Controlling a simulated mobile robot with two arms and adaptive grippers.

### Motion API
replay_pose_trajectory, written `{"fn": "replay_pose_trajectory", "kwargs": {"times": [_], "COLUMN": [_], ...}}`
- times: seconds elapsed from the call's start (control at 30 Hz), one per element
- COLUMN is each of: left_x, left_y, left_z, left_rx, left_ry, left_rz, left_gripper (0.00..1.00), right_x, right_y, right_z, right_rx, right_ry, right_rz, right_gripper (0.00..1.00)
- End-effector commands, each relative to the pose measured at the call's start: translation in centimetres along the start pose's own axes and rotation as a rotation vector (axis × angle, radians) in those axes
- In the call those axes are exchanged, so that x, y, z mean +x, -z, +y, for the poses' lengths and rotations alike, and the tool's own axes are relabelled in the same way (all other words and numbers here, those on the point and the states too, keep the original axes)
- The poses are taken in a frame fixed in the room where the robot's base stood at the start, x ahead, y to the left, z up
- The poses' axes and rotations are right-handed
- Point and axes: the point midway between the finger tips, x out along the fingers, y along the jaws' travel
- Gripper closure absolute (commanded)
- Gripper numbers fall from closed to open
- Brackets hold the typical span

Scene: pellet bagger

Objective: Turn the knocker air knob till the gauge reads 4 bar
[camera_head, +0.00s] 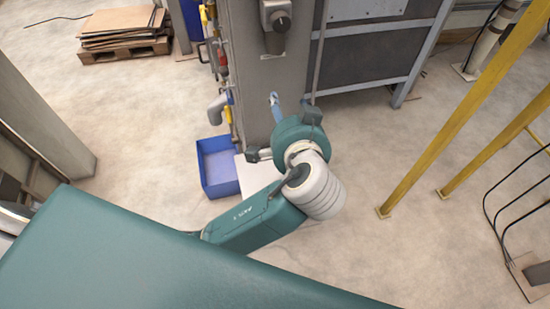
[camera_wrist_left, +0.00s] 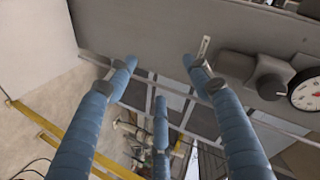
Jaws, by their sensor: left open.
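The gauge (camera_wrist_left: 306,92), white-faced with a red centre, is cut by the right edge of the left wrist view. Its reading is too small to tell. A dark round knob (camera_wrist_left: 272,86) sits beside it on a grey panel. In the head view a dark knob (camera_head: 281,21) shows on a box high on the grey column; the gauge face is not visible there. My left gripper (camera_head: 276,106) is in front of the column, below that box. Its blue fingers (camera_wrist_left: 159,64) are spread, empty and apart from the knob, which lies to their right. My right gripper is out of view.
The grey column (camera_head: 258,85) carries pipes and valves (camera_head: 217,60) on its left side. A blue bin (camera_head: 219,168) stands on the floor at its foot. Yellow posts (camera_head: 465,100) stand at the right. Floor between the column and posts is clear.

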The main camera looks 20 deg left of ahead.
Motion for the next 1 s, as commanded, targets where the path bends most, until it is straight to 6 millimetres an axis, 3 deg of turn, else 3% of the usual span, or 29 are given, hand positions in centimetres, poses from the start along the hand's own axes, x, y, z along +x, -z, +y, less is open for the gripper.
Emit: {"fn": "replay_pose_trajectory", "kwargs": {"times": [0.6, 0.8, 1.0], "left_x": [3.0, 3.2, 3.3], "left_y": [-9.5, -11.5, -12.2], "left_z": [7.2, 8.6, 9.0], "left_rx": [0.016, 0.01, 0.007], "left_ry": [-0.24, -0.287, -0.304], "left_rz": [-0.171, -0.204, -0.216], "left_gripper": [0.49, 0.49, 0.49], "right_x": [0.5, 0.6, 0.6], "right_y": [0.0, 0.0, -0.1], "right_z": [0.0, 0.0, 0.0], "right_rx": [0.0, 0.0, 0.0], "right_ry": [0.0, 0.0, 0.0], "right_rz": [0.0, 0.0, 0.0], "right_gripper": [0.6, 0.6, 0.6]}}
